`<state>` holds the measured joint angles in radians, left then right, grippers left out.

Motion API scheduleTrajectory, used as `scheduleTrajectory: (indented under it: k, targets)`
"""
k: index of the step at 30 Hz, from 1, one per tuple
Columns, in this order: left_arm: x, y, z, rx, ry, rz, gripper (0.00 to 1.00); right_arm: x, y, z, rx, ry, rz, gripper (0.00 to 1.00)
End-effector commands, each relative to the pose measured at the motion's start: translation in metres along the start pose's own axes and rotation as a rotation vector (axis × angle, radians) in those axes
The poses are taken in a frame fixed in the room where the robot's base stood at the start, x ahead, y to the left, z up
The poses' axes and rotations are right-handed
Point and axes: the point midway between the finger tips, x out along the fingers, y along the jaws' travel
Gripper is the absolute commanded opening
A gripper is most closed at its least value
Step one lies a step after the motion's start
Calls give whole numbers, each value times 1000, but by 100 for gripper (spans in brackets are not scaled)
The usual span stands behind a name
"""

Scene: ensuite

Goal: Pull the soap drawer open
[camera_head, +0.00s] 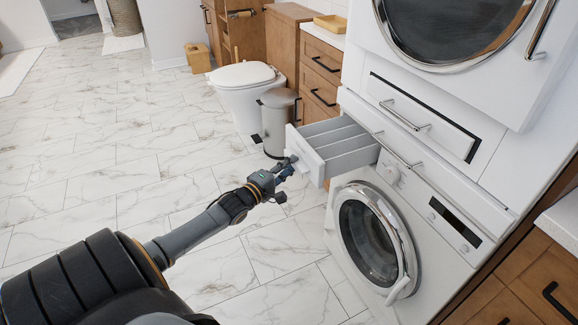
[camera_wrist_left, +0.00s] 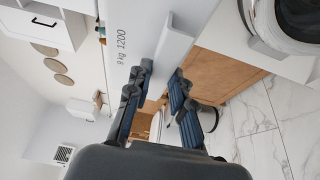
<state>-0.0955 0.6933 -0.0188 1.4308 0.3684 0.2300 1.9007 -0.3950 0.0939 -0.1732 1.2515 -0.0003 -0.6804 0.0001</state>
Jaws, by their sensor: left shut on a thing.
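The white soap drawer (camera_head: 303,153) of the lower washing machine (camera_head: 362,188) stands pulled out, with its long inner compartments showing. My left gripper (camera_head: 284,170) is at the outer face of the drawer front, in the lower left of its face. In the left wrist view my gripper (camera_wrist_left: 157,95) has its dark fingers on both sides of the drawer's white handle lip (camera_wrist_left: 172,42), shut on it. The white drawer front (camera_wrist_left: 120,22) beside it carries printed text. The exact finger contact is partly hidden in the head view. My right gripper is not in view.
A grey pedal bin (camera_head: 279,122) and a white toilet (camera_head: 243,90) stand just behind the drawer. The round washer door (camera_head: 372,240) is below it. A second machine (camera_head: 455,30) sits above. The marble-tiled floor (camera_head: 90,150) to the left is clear.

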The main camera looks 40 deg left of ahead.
Motion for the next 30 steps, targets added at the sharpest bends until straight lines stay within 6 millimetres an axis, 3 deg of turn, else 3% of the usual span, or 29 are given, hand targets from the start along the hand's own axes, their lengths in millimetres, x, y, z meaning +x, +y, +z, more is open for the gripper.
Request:
scheduleTrajectory:
  k: [1, 2, 4, 5, 17, 30]
  targets:
    - [-2, -9, 2, 1, -1, -18, 0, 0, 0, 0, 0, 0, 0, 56]
    - [-2, -9, 2, 1, -1, -18, 26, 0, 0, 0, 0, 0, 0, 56]
    - [-2, -9, 2, 0, -1, -18, 40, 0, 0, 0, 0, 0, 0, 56]
    - [-2, -8, 2, 0, -1, -17, 42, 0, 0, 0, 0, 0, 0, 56]
    - [-9, -4, 1, 0, -1, -7, 42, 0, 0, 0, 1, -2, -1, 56]
    - [-88, -6, 2, 0, -2, -14, 42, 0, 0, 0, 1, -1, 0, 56]
